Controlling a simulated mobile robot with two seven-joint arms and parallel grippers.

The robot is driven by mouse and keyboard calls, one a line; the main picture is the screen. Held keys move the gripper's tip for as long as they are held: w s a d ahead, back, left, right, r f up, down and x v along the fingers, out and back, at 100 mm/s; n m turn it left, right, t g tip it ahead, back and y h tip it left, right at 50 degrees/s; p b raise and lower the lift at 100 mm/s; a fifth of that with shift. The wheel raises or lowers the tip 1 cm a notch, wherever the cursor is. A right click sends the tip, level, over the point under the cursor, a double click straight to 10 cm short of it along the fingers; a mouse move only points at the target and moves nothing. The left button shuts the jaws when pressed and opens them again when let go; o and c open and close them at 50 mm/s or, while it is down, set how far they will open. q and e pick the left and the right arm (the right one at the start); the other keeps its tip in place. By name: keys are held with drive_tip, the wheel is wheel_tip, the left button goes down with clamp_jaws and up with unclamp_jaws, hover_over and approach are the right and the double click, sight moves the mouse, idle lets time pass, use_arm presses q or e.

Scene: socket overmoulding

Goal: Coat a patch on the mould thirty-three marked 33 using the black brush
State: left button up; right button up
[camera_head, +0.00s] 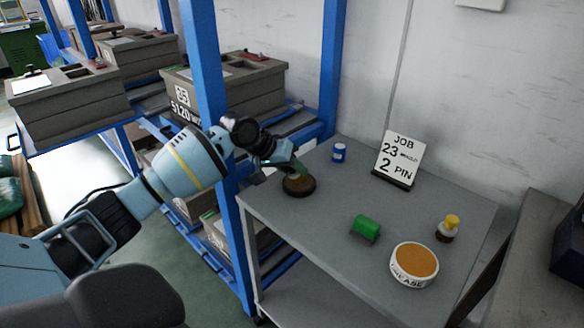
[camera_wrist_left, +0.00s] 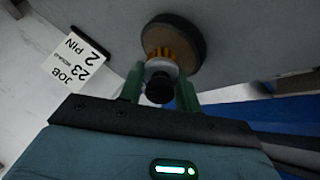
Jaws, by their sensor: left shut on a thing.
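My left gripper (camera_head: 292,170) reaches over the near left part of the grey table. In the left wrist view its green fingers (camera_wrist_left: 160,93) are shut on a black-knobbed piece, which I take for the black brush (camera_wrist_left: 159,87). It has a white collar and an orange ribbed part below. Right beyond it is a dark round piece with a brown inside (camera_head: 299,185), also in the left wrist view (camera_wrist_left: 185,35); whether the two touch or are one, I cannot tell. I cannot make out a mould marked 33; the nearest number plate (camera_head: 182,95) looks like 35.
The grey table (camera_head: 310,240) bears a grease tub (camera_head: 413,265), a green cylinder (camera_head: 367,227), a yellow-topped piece (camera_head: 447,228), a blue can (camera_head: 338,152) and a job sign (camera_head: 398,160). A blue rack post (camera_head: 213,100) stands close to my left arm. Grey moulds (camera_head: 245,90) sit on the rack.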

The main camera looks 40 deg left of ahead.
use_arm(q)
drive_tip(key=shift+r+p, duration=1.35)
drive_tip(key=shift+r, duration=0.15)
wheel_tip(320, 180, up, 2)
drive_tip(key=shift+r+p, duration=0.15)
drive_tip(key=shift+p, duration=1.05)
drive_tip(key=shift+r+p, duration=0.9)
drive_tip(key=shift+f, duration=0.15)
